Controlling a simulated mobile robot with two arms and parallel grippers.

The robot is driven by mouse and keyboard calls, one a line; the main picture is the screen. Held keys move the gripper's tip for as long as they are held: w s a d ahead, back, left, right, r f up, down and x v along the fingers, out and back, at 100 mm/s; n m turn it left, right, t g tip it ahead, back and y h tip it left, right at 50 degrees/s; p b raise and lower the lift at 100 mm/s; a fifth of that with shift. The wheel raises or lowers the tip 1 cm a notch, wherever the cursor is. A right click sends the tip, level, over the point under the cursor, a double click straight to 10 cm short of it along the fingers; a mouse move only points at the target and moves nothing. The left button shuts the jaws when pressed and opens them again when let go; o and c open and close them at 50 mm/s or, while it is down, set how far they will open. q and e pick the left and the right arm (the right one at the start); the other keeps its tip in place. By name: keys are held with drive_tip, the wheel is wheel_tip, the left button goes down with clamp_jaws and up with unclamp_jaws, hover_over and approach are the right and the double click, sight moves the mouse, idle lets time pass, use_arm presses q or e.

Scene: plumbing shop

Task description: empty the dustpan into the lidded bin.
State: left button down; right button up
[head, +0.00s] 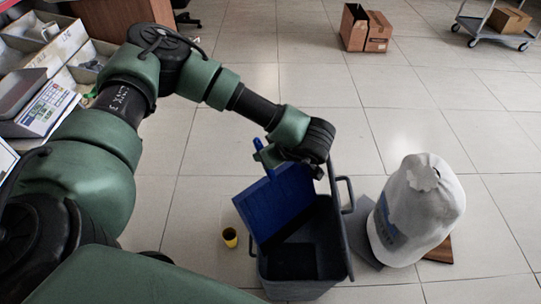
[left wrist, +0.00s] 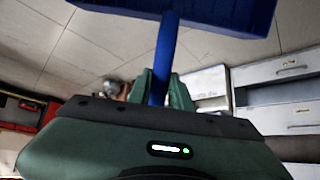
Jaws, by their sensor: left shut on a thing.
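The blue dustpan (head: 277,203) hangs steeply tilted over the left part of the bin's opening in the head view. My left gripper (head: 266,153) is shut on its handle, above the bin. The left wrist view shows the gripper fingers (left wrist: 160,90) around the blue handle (left wrist: 166,45), with the pan (left wrist: 190,14) beyond. The dark grey-blue bin (head: 303,288) stands on the floor. Its lid (head: 338,215) appears raised on the right side. The visible bin interior is dark, and I cannot make out any debris in the pan or bin. My right gripper is not in view.
A small yellow cup (head: 230,237) stands left of the bin. A white sack (head: 416,208) stands close to its right, on a brown board (head: 440,252). Cardboard boxes (head: 365,29) and a cart (head: 493,25) are farther back. The tiled floor between is clear.

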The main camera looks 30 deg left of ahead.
use_arm(q)
drive_tip(key=w+a+f+g+h+b, duration=0.3)
drive_tip(key=w+a+f+h+b, duration=0.2)
drive_tip(key=a, duration=1)
drive_tip(key=shift+w+a+f+h+b, duration=0.2)
drive_tip(key=shift+f+h+b, duration=1.05)
drive_tip(key=shift+f+h, duration=1.2)
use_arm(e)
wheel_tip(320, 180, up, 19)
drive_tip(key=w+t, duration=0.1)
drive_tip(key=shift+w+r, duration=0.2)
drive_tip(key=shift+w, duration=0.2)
use_arm(q)
drive_tip(key=shift+f, duration=0.1)
